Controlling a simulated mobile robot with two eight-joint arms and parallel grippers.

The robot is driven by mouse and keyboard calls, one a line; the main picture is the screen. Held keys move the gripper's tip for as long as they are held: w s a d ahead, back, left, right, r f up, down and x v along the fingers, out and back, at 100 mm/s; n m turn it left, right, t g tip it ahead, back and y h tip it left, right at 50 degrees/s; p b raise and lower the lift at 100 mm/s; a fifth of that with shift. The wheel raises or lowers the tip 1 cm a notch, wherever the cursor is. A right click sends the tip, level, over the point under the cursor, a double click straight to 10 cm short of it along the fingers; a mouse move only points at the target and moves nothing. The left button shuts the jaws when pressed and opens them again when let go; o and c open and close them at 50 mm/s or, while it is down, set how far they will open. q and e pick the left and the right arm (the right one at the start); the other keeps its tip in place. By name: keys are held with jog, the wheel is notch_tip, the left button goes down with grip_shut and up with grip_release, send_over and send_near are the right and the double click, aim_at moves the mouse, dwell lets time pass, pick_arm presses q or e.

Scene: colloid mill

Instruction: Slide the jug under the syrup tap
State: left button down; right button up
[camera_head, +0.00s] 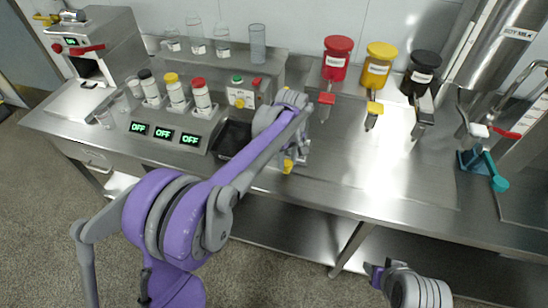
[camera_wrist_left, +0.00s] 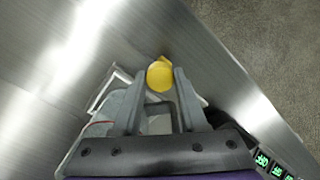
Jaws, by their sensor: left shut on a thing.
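My left gripper (camera_head: 291,154) is low over the steel counter, left of the hanging taps. In the left wrist view its fingers (camera_wrist_left: 158,92) flank a yellow rounded part (camera_wrist_left: 160,76), apparently the jug's handle. The jug's greyish clear body (camera_wrist_left: 95,128) shows beside and beneath the fingers; in the head view the arm mostly hides it. Three dispensers stand to the right: red (camera_head: 338,56), yellow (camera_head: 378,66) and black (camera_head: 420,74), with taps below. Their labels are unreadable, so I cannot tell which holds syrup. My right gripper (camera_head: 376,273) is below the counter's front edge, its fingers unclear.
A teal tool (camera_head: 484,166) lies farther right. Left are a control panel with OFF displays (camera_head: 164,132), capped bottles (camera_head: 176,90) and a dark recess (camera_head: 233,138) close to my left arm.

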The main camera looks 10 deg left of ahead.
pick_arm(q)
jog(key=d, duration=2)
jog(key=shift+s+d, duration=0.35)
jog(key=shift+d, duration=0.05)
jog(key=shift+c, duration=2.2)
grip_release()
notch_tip(320, 180, up, 11)
jog(key=shift+p, duration=0.35)
jog(key=shift+f, duration=0.1)
